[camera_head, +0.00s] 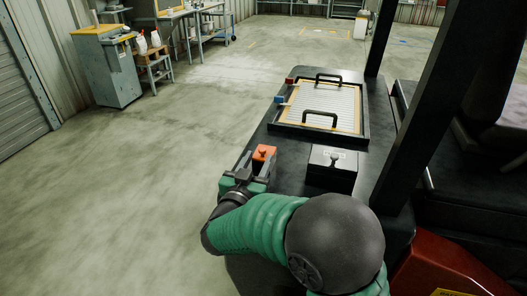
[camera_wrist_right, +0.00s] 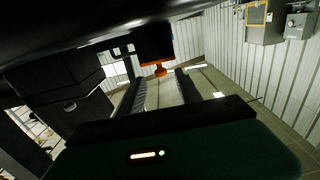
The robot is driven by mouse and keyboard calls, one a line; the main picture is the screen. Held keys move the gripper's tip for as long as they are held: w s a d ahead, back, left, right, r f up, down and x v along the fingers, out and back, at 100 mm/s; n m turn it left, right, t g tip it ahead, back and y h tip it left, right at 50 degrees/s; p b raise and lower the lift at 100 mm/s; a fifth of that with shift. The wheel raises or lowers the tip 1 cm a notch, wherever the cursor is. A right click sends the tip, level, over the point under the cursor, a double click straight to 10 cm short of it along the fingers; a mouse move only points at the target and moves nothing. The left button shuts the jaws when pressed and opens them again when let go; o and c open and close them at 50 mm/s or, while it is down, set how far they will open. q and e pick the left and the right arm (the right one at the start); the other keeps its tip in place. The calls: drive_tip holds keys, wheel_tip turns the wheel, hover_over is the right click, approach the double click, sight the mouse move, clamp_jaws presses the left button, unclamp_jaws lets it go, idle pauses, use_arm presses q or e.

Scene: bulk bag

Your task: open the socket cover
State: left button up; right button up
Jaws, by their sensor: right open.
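A small orange block (camera_head: 263,153) with a raised knob sits at the left edge of the dark vehicle deck; it may be the socket cover, but I cannot tell for sure. In the right wrist view the orange part (camera_wrist_right: 155,69) shows beneath a black block, ahead of the fingers. My right gripper (camera_head: 256,168) is open, just on the near side of the orange part, its fingers pointing at it. In the wrist view the gripper (camera_wrist_right: 160,82) has an empty gap, and contact cannot be made out. My left gripper is not in view.
A black box (camera_head: 332,163) stands on the deck right of the gripper. Behind it lies a framed panel (camera_head: 318,106) with two black handles, with small blue (camera_head: 280,100) and red (camera_head: 289,80) parts beside it. A dark post (camera_head: 405,120) rises at right.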

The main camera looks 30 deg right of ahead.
sight(261, 152)
drive_tip(key=x, duration=0.4)
drive_tip(key=shift+w+a+r, duration=0.15)
drive_tip(key=shift+w+a, duration=0.1)
drive_tip(key=shift+w+d, duration=0.2)
drive_tip(key=shift+d, duration=0.6)
drive_tip(key=shift+a, duration=0.25)
clamp_jaws()
